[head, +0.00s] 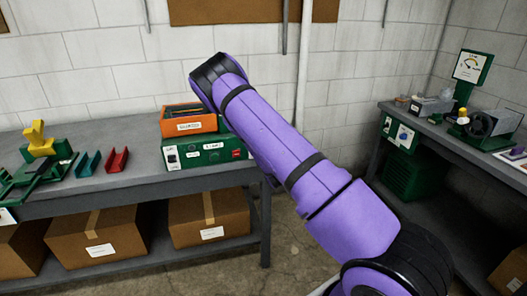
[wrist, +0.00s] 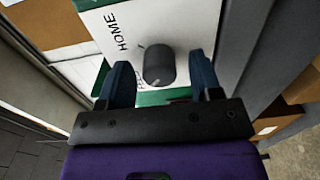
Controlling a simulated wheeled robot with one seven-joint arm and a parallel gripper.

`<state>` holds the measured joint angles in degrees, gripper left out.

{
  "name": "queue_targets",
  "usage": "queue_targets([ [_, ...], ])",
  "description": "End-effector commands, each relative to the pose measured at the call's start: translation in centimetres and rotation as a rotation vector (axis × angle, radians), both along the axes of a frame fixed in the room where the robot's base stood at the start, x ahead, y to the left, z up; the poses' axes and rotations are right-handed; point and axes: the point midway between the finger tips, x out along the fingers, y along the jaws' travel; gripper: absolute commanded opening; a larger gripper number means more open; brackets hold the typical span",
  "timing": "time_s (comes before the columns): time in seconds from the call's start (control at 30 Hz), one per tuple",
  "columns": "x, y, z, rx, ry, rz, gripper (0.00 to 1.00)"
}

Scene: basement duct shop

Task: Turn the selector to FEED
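The selector is a dark round knob (wrist: 158,66) on a white plate in the wrist view. The plate reads HOME beside the knob; a second marking nearer my gripper is mostly hidden by a finger. I cannot tell how deep the fingertips reach. In the head view, a green box (head: 185,163) with white plates stands on the left bench; my arm covers its right side and my gripper is hidden.
An orange bin (head: 174,123) sits on the green box. Cardboard boxes (head: 95,240) stand below. Another bench (head: 440,138) with equipment is at right.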

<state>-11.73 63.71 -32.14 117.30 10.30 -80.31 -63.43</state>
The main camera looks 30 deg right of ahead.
Motion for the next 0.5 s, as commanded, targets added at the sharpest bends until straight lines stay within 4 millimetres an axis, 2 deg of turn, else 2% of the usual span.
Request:
queue_targets([
  [0.27,-0.6,0.1,0.0,0.000,0.001,-0.001,0.59],
  [0.37,-1.7,0.5,0.0,0.001,0.002,-0.001,0.59],
  [0.5,-4.2,1.2,0.0,0.001,0.002,0.000,0.59],
])
